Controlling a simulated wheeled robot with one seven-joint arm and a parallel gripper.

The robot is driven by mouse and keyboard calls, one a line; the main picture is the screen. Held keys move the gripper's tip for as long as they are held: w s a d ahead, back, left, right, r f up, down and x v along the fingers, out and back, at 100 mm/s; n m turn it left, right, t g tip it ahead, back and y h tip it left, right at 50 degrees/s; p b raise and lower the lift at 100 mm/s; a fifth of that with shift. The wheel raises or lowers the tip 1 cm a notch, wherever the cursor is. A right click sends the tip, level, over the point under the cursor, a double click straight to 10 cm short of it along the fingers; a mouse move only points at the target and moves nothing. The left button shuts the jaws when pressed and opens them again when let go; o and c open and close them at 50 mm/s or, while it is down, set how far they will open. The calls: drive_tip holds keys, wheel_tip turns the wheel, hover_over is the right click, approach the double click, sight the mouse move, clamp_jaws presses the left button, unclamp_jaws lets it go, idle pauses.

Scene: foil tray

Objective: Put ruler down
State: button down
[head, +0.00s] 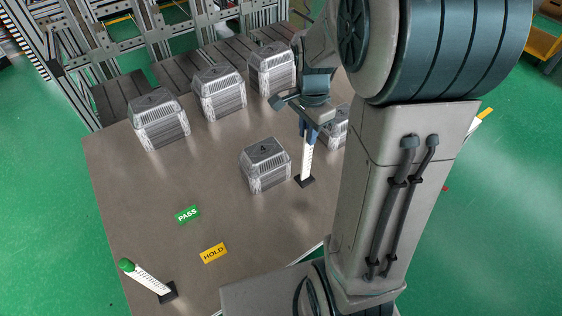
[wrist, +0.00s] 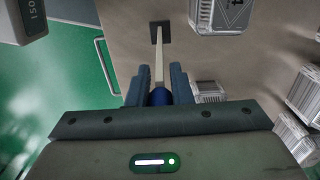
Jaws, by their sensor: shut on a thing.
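My gripper (head: 310,127) is shut on a ruler (head: 307,160), a white graduated strip with a black square foot. In the wrist view, the ruler (wrist: 159,65) runs away from between my two fingers, with its blue end (wrist: 160,97) at the jaws and the dark foot at the far end. The ruler stands about upright, right of the nearest foil box. I cannot tell whether its foot touches the table. A second ruler (head: 152,280), with a green knob and black foot, is at the table's front left.
Several silver foil boxes stand on the brown table (head: 130,200); the nearest box (head: 265,165) is close left of the held ruler. A green PASS label (head: 187,214) and a yellow HOLD label (head: 214,253) lie on the clear front area. Metal framing stands behind.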

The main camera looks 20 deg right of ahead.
drive_tip(key=w+a+f+b, duration=0.1)
drive_tip(key=a+f, duration=0.5)
drive_tip(key=f, duration=0.2)
drive_tip(key=shift+a, duration=0.15)
drive_tip(key=shift+f, duration=0.1)
drive_tip(key=c, duration=1.3)
unclamp_jaws()
